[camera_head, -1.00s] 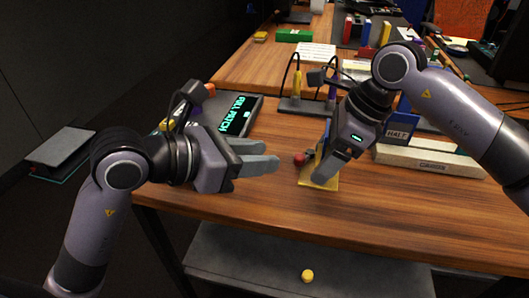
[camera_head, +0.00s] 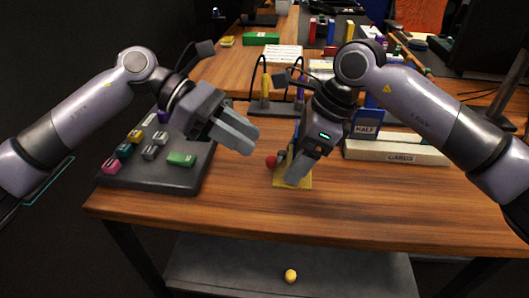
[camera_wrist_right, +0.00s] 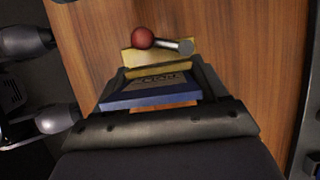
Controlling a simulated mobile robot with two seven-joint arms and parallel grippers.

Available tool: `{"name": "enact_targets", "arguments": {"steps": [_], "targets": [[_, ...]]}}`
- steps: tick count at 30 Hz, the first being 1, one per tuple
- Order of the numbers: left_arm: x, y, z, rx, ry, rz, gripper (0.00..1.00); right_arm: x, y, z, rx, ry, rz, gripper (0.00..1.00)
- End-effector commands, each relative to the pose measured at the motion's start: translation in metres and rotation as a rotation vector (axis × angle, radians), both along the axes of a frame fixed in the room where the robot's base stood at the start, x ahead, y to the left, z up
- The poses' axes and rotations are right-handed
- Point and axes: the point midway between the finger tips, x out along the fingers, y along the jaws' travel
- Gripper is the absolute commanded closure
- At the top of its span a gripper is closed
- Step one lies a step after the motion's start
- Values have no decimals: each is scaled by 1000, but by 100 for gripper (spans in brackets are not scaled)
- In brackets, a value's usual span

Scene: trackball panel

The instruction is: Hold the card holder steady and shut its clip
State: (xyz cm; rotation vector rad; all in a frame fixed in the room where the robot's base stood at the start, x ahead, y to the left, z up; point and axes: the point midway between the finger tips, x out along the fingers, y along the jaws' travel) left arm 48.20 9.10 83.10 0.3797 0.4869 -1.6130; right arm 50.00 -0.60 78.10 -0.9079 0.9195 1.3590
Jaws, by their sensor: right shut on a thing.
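The card holder has a yellow base (camera_head: 302,182) on the front table, and a red knob (camera_head: 271,162) sticks out at its left. In the right wrist view its yellow plate (camera_wrist_right: 132,59), a grey lever with the red knob (camera_wrist_right: 142,37) and a blue part with lettering (camera_wrist_right: 150,93) show between my fingers. My right gripper (camera_head: 297,168) is shut on the card holder from above and hides much of it in the head view. My left gripper (camera_head: 245,138) hangs in the air left of the holder, apart from it. Its fingers lie near each other; any gap is unclear.
A dark panel with coloured blocks (camera_head: 155,180) fills the table's left end. A long white CARDS box (camera_head: 398,154) and a blue HALF block (camera_head: 366,128) stand right of the holder. A cable stand (camera_head: 277,106) is behind. The table front is clear. A yellow ball (camera_head: 290,276) lies on the lower shelf.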

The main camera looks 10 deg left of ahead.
Motion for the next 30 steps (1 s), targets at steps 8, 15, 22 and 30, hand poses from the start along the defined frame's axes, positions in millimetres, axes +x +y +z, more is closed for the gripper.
{"name": "enact_targets", "arguments": {"steps": [8,15,22,30], "targets": [[3,10,-17,-24,44,-173,67,0,0,0,0,0,0,52],[19,34,-16,-88,28,-229,67,0,0,0,0,0,0,52],[37,58,-8,-143,-29,-225,67,0,0,0,0,0,0,52],[42,62,-5,-165,-61,-219,67,0,0,0,0,0,0,52]]}}
